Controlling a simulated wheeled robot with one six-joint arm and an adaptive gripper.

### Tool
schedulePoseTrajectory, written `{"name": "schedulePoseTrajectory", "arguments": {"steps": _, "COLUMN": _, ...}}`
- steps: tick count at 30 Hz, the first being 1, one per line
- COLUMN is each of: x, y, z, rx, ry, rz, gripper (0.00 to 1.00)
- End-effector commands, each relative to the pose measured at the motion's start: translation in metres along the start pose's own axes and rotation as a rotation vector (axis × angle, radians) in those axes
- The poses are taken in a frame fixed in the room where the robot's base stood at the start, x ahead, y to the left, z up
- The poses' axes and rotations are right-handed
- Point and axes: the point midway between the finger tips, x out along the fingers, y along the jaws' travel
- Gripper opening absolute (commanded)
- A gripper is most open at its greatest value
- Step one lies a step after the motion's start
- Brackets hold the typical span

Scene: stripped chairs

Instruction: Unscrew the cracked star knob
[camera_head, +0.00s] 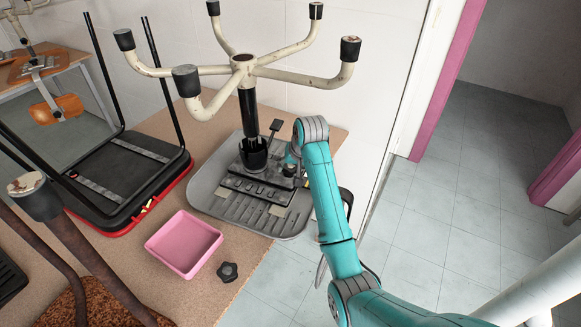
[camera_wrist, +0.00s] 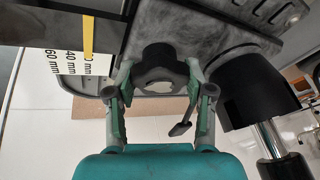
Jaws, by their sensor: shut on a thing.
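The upside-down chair has a grey plastic seat (camera_head: 222,199) with a black mechanism plate on its underside. A black star knob (camera_wrist: 160,58) sits at this mechanism in the wrist view, its lobes between my fingers. My gripper (camera_wrist: 160,78) is shut on it; it also shows in the head view (camera_head: 291,164), reaching down at the mechanism's right side. There the arm and fingers mostly hide the knob. I cannot make out a crack. A second dark star knob (camera_head: 228,271) lies loose on the table.
A pink tray (camera_head: 184,244) stands empty on the table (camera_head: 255,246). The cream five-legged base (camera_head: 243,62) rises above the mechanism on a black column. A lever (camera_wrist: 182,122) is close to my fingers. Another upturned chair (camera_head: 120,165) lies left.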

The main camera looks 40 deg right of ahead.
Motion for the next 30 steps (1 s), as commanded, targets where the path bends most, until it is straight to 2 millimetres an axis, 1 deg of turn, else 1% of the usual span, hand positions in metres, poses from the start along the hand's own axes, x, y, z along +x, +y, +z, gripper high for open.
{"name": "schedulePoseTrajectory", "arguments": {"steps": 1, "x": 0.0002, "y": 0.0001, "z": 0.0002, "rx": 0.0, "ry": -0.001, "rz": 0.0, "gripper": 0.32}}
{"name": "schedulePoseTrajectory", "arguments": {"steps": 2, "x": 0.0002, "y": 0.0001, "z": 0.0002, "rx": 0.0, "ry": -0.001, "rz": 0.0, "gripper": 0.25}}
{"name": "schedulePoseTrajectory", "arguments": {"steps": 3, "x": 0.0003, "y": 0.0001, "z": 0.0003, "rx": 0.0, "ry": -0.001, "rz": 0.0, "gripper": 0.15}}
{"name": "schedulePoseTrajectory", "arguments": {"steps": 5, "x": 0.0003, "y": 0.0001, "z": 0.0003, "rx": 0.0, "ry": -0.001, "rz": 0.0, "gripper": 0.0}}
{"name": "schedulePoseTrajectory", "arguments": {"steps": 30, "x": -0.0072, "y": -0.0016, "z": -0.0028, "rx": 0.0, "ry": -0.001, "rz": 0.0, "gripper": 0.0}}
